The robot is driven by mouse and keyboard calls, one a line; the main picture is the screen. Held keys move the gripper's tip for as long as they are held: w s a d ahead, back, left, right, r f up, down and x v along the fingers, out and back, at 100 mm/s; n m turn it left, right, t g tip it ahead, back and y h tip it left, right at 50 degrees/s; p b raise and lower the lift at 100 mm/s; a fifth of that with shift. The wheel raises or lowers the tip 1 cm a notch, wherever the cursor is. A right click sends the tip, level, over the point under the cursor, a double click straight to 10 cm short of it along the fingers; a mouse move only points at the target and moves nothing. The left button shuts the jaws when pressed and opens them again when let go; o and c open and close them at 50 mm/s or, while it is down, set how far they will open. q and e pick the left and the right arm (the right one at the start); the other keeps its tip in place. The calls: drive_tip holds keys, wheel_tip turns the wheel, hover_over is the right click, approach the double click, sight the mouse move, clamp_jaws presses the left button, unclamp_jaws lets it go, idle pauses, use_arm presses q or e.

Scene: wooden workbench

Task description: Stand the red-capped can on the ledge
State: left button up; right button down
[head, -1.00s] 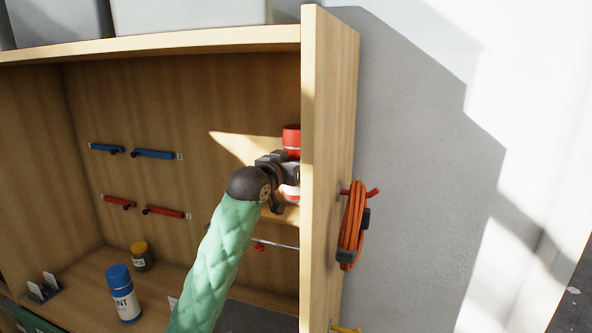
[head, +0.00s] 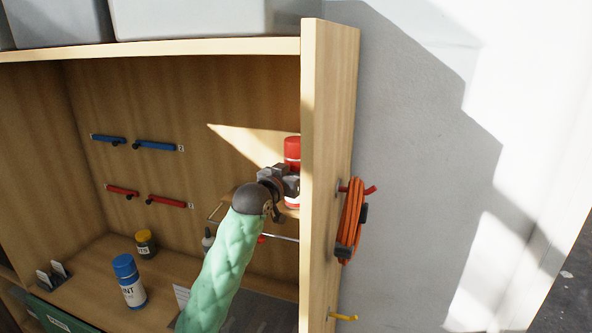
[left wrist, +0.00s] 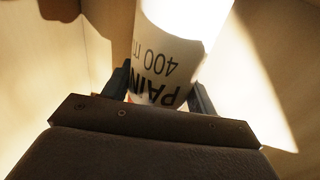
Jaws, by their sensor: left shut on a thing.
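The red-capped can (head: 292,147) is upright at the right end of the cabinet, partly hidden by the side panel and my gripper. My left gripper (head: 284,183) is shut on it. In the left wrist view the can's white body (left wrist: 165,50), with dark lettering, sits between the two fingers (left wrist: 162,92). The wooden ledge (head: 288,213) shows just below the can, partly behind my arm and the panel. I cannot tell whether the can's base touches it. My right gripper is not in view.
The side panel (head: 328,120) stands close right of the can, with an orange cable coil (head: 350,225) outside it. A blue-capped can (head: 128,282) and a yellow-capped jar (head: 144,243) stand on the bench at left.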

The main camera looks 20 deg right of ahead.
use_arm(q)
drive_tip(key=shift+f, duration=0.1)
drive_tip(key=o, duration=1.2)
drive_tip(key=shift+o, duration=0.2)
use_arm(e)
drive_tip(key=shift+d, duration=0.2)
use_arm(q)
drive_tip(key=shift+r, duration=0.2)
drive_tip(key=b+v, duration=0.6)
drive_tip(key=v, duration=0.6)
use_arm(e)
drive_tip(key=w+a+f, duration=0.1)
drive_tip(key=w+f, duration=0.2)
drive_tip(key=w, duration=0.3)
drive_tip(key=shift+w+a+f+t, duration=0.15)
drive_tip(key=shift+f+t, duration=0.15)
